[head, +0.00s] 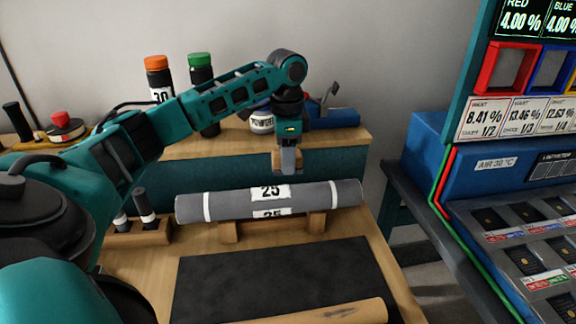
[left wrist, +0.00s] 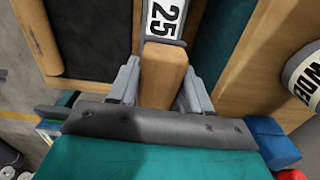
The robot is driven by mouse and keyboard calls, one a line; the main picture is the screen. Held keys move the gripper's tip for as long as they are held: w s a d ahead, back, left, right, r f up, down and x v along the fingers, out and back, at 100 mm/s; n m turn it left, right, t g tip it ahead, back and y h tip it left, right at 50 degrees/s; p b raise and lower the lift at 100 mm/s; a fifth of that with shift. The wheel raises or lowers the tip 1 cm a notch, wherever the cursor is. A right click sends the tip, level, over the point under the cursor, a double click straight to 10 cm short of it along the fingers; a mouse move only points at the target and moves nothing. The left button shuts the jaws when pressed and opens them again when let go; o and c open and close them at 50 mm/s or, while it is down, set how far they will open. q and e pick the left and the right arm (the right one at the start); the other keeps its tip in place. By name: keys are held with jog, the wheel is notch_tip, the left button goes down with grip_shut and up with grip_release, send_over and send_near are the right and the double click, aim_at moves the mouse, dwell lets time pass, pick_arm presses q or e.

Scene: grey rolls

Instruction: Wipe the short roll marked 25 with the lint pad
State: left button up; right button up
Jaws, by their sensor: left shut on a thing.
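The short grey roll marked 25 (head: 240,203) has white bands near its ends. It lies across wooden supports on the table, and its 25 label also shows in the left wrist view (left wrist: 164,20). My left gripper (head: 287,168) is above the right half of the roll, pointing down, with a small gap below it. In the left wrist view its fingers are shut on a tan wooden block (left wrist: 163,78), which seems to be the lint pad. The block's wiping face is hidden. My right gripper is not in view.
A dark mat (head: 270,280) lies in front of the roll, with a tan cylinder (head: 320,314) at its front edge. A small wooden rack (head: 138,236) stands left. Behind is a raised shelf (head: 215,146) with bottles and a jar. A blue machine (head: 480,160) stands right.

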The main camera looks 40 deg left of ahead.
pick_arm(q)
jog(key=shift+r, duration=1.25)
